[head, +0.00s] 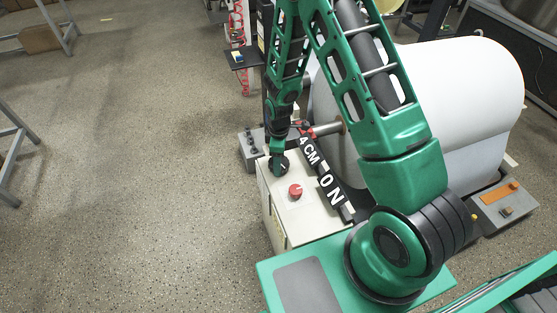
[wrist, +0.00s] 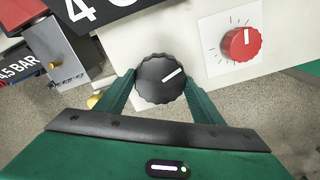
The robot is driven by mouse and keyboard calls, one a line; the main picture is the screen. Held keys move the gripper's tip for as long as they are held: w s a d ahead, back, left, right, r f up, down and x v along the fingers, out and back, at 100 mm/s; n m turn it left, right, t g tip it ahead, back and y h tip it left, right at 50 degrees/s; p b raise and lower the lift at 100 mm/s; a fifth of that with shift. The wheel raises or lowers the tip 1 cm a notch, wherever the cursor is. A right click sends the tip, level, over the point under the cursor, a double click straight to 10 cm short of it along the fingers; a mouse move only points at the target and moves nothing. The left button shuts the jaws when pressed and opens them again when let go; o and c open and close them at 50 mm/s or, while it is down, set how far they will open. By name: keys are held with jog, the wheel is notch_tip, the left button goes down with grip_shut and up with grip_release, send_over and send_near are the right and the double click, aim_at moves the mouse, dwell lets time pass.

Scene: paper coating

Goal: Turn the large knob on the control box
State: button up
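The large black knob (wrist: 160,78) has a ridged rim and a white pointer line tilted to the upper right. It sits at the edge of the pale control box (head: 311,217). My gripper (wrist: 160,84) has one green finger on each side of the knob, and both fingertips appear to meet its rim. In the head view, my gripper (head: 279,168) points down at the far left corner of the box and largely covers the knob. A smaller red knob (wrist: 241,44) with tick marks around it sits on the same panel; it also shows in the head view (head: 295,191).
A black "4 CM ON" sign (head: 325,177) runs along the box's right side. A big white paper roll (head: 430,100) stands behind my arm. A grey unit with a "4.5 BAR" sign (wrist: 15,67) is beside the box.

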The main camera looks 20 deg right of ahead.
jog(key=shift+w+m, duration=0.1)
jog(key=shift+m, duration=0.3)
jog(key=m, duration=0.3)
jog(key=shift+m, duration=0.3)
jog(key=m, duration=0.5)
jog(key=shift+d, duration=0.1)
jog(key=shift+m, duration=0.3)
jog(key=o, duration=1)
jog(key=shift+o, duration=0.2)
notch_tip(320, 180, up, 11)
